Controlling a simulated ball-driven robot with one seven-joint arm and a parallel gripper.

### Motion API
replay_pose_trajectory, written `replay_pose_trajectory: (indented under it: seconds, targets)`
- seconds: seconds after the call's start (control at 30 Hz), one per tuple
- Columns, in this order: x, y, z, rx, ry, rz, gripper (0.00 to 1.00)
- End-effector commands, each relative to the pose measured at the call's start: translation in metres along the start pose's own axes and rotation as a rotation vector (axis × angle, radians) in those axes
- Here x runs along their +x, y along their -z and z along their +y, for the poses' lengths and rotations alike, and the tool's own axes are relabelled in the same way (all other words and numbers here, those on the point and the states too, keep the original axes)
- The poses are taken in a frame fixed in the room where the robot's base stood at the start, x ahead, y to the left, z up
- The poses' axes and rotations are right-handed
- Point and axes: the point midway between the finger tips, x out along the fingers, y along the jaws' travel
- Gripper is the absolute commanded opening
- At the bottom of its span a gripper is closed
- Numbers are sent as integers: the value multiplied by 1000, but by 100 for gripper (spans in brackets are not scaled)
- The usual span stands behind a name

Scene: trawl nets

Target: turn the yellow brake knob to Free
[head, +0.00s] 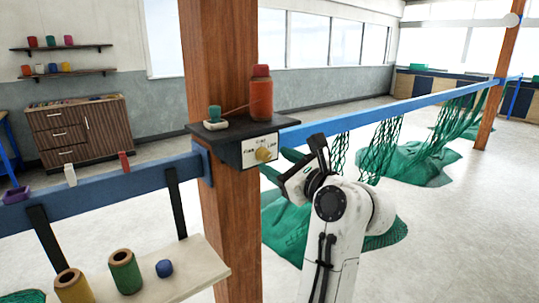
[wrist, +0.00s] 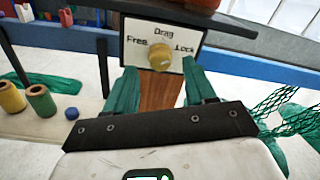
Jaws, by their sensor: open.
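The yellow brake knob (head: 264,154) sits on a white plate on the front of a dark shelf on the wooden post. In the wrist view the knob (wrist: 160,56) is near the top middle. The plate (wrist: 137,54) reads Free at left, Drag at top and Lock at right. I cannot tell which word the knob points to. My gripper (wrist: 161,78) is open, its green fingers below and to either side of the knob, with nothing between them. In the head view my gripper (head: 281,165) is just right of the knob, close to the plate.
A red-orange bottle (head: 261,95) and a small teal item (head: 215,113) stand on the shelf above. A blue rail (head: 375,113) with green nets (head: 412,160) runs right. A lower-left board holds a green spool (head: 125,272), a yellow spool (head: 73,287) and a blue piece (head: 164,268).

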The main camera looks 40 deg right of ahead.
Motion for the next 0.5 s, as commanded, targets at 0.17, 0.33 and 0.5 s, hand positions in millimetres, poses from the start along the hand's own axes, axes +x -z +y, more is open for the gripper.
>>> replay_pose_trajectory:
  seconds: [0.17, 0.33, 0.5]
  targets:
    - [24, -1, 0, -1, -1, 0, 55]
    - [34, 0, 0, -1, 0, 0, 55]
    - [36, 0, 0, -2, 1, 0, 55]
